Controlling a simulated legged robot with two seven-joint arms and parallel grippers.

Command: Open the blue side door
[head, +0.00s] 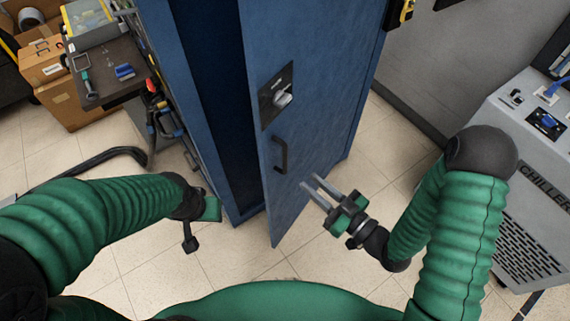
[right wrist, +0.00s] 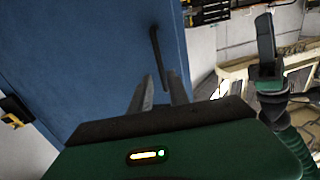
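The blue side door (head: 310,100) is on a tall blue cabinet. It stands partly open, its left edge swung out toward me, with a dark gap beside it. A black bar handle (head: 280,155) is near that edge, below a dark latch plate with a silver knob (head: 283,98). My right gripper (head: 309,180) is open and empty in front of the door, just right of and below the handle. In the right wrist view the handle (right wrist: 157,50) shows just beyond the fingertips (right wrist: 160,76), apart from them. My left gripper (head: 200,215) is left of the cabinet's base, its finger gap unclear.
A grey chiller unit (head: 540,175) stands at the right beside my right arm. A dark cart (head: 110,75) with tools and cardboard boxes (head: 60,85) are at the left. Bare tiled floor (head: 270,262) lies before the door.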

